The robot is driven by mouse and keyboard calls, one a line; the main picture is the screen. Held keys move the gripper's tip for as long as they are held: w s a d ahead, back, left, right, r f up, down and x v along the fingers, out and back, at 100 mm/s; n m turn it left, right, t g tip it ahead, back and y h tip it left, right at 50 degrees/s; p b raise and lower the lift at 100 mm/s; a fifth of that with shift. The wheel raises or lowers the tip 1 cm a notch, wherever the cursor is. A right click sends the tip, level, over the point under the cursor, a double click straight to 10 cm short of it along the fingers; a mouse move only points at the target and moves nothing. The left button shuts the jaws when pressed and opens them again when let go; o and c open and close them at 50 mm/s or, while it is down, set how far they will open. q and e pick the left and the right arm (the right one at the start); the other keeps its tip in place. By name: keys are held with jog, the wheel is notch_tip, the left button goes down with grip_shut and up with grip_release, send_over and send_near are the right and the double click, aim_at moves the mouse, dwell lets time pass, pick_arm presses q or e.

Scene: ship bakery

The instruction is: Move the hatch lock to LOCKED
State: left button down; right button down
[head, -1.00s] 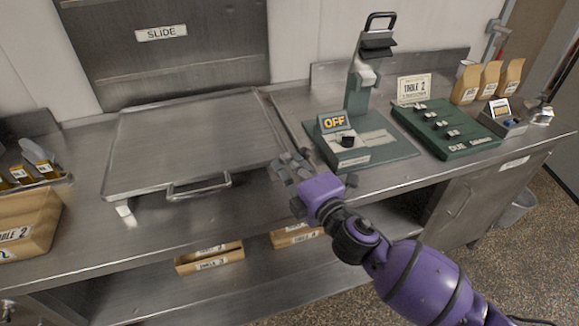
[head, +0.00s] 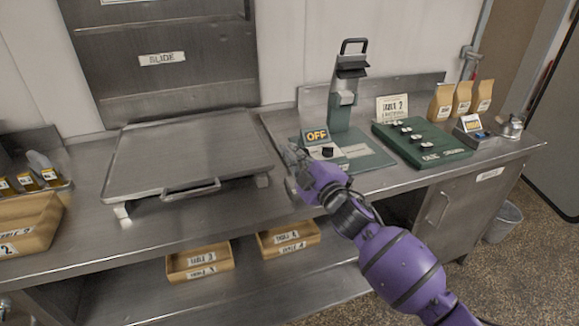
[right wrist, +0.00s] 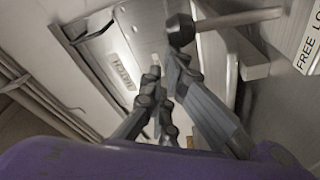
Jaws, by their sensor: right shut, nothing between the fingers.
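In the right wrist view, a lever with a dark round end (right wrist: 181,30) and a pale bar running right shows just beyond my fingers, beside a partly cut-off label (right wrist: 308,42) reading "FREE LO". It looks like the hatch lock. A plate marked "HATCH" (right wrist: 120,71) is left of it. My right gripper (right wrist: 165,75) is shut and empty; whether it touches the lever I cannot tell. In the head view my right gripper (head: 294,157) is above the counter's front, between the flat tray and the green press. I cannot make out the lock there. My left gripper is out of view.
A metal panel marked "SLIDE" (head: 160,58) stands behind the flat tray (head: 190,145). The green press with an "OFF" sign (head: 316,135), a green switch box (head: 425,145) and paper bags (head: 462,98) are to the right.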

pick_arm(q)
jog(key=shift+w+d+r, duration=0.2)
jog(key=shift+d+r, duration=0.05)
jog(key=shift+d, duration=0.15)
pick_arm(e)
jog(key=d+m, duration=0.1)
jog(key=w+d+m, duration=0.1)
jog(key=d+m, duration=0.1)
jog(key=w+d+m+t, duration=0.1)
jog(key=d+m, duration=0.1)
jog(key=shift+h, duration=0.3)
jog(key=shift+r, duration=0.1)
